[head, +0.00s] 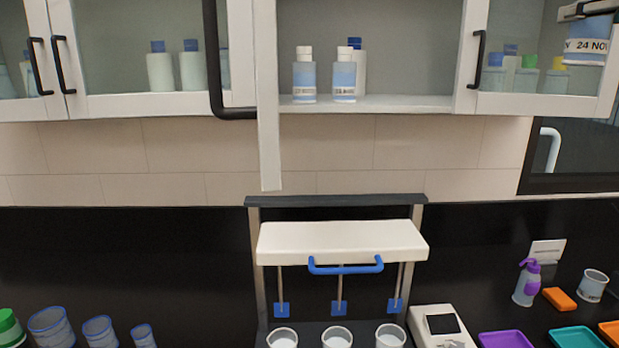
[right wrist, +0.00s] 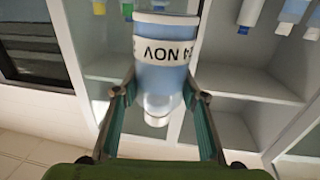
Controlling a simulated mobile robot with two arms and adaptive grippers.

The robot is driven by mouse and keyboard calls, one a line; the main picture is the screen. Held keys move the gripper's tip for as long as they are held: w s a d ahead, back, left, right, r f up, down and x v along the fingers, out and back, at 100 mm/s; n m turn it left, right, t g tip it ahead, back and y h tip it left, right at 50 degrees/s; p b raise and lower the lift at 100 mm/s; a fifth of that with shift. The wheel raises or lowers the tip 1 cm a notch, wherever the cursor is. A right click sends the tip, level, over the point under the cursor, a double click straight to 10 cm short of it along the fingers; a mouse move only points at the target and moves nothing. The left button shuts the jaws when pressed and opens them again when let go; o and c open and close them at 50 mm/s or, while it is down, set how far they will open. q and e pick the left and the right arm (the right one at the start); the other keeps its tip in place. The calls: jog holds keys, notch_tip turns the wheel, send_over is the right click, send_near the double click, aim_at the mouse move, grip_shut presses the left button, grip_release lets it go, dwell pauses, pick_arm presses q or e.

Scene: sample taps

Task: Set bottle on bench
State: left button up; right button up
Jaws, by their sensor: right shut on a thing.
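The bottle (head: 585,50), pale blue with a white label reading "24 NOV", is at the top right of the head view, in front of the wall cabinet. My right gripper (head: 585,10) is shut on it, partly cut off by the frame edge. In the right wrist view the bottle (right wrist: 160,78) sits between the two fingers of the right gripper (right wrist: 160,97), label text upside down. The black bench (head: 190,260) runs below the tiled wall, well below the bottle. My left gripper is not in view.
A white-topped rack with a blue handle (head: 345,265) stands mid-bench over several white cups. Blue-rimmed containers (head: 50,325) are at left. A purple-topped bottle (head: 526,285), orange block (head: 559,299), cup (head: 592,286) and trays (head: 577,337) are at right.

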jog(key=w+a+f, duration=0.2)
jog(key=w+f, duration=0.4)
jog(key=f, duration=0.4)
jog(key=w+a+f+y, duration=0.1)
jog(key=a+f, duration=0.3)
jog(key=f, duration=1)
jog(key=a+f, duration=0.3)
jog(key=f, duration=1.1)
jog(key=s+a+f+n+g+y, duration=0.1)
jog(key=s+a+f+n+y, duration=0.2)
jog(key=s+a+f, duration=0.45)
jog(key=s+a+f+n+y, duration=0.2)
jog(key=s+a+f+y, duration=0.25)
jog(key=s+f, duration=0.55)
jog(key=s+a+m+t+h, duration=0.1)
jog(key=s+a+m+h, duration=0.35)
jog(key=s+h, duration=0.2)
jog(key=s+f+b, duration=0.5)
jog(key=s+f, duration=0.2)
jog(key=f, duration=0.2)
jog(key=shift+s+a, duration=0.25)
jog(key=shift+a, duration=0.05)
